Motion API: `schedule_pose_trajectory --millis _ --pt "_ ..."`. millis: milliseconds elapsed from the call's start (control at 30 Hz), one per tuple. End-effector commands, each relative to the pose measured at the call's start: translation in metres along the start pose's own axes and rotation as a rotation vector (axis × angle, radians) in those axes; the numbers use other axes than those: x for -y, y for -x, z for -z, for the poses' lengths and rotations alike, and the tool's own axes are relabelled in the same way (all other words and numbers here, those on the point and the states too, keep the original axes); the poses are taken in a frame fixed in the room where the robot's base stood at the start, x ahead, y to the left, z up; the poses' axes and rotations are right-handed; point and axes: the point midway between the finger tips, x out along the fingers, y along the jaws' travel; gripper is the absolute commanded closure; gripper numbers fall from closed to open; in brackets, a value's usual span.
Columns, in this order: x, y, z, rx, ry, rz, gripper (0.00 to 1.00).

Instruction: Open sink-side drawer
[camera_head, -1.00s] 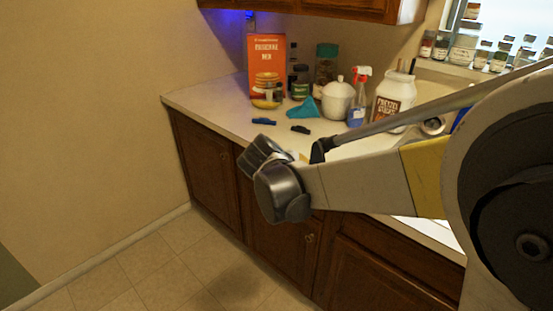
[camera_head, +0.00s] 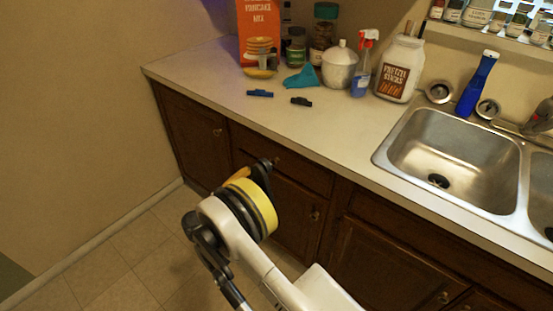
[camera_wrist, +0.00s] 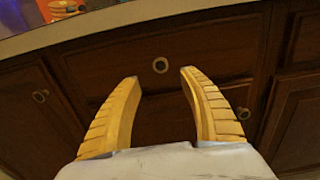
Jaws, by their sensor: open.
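The sink-side drawer (camera_head: 300,174) is a brown wooden front just under the counter edge, left of the sink. It looks shut. Its round knob shows in the wrist view (camera_wrist: 160,65), between and just beyond my fingertips. My gripper (camera_wrist: 161,77) is open, with two yellow ridged fingers spread on either side of the knob and nothing between them. In the head view my gripper (camera_head: 260,170) is at the drawer front, and my wrist hides part of it. Contact with the drawer cannot be told.
Cabinet doors (camera_head: 190,132) flank and lie below the drawer. The counter edge (camera_wrist: 110,18) runs close above my fingers. The counter holds a pancake mix box (camera_head: 258,25), a spray bottle (camera_head: 361,75) and a pretzel jar (camera_head: 400,70). The sink (camera_head: 440,150) is at right. The floor at left is clear.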

Motion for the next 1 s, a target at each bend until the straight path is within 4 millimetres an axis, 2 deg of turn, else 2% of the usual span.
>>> schedule_pose_trajectory --millis 300,500,700,933,967,1000 --pt "0.001 -0.060 0.003 -0.002 -0.002 0.005 0.50" --pt "0.001 -0.091 0.002 -0.003 -0.003 0.003 0.50" --pt "0.000 -0.103 0.001 -0.003 -0.003 0.001 0.50" --pt "0.000 -0.104 0.000 -0.003 -0.003 0.001 0.50" --pt "0.000 -0.104 0.000 -0.003 -0.003 0.001 0.54" --pt "0.000 -0.103 0.000 -0.003 -0.003 0.001 0.66"
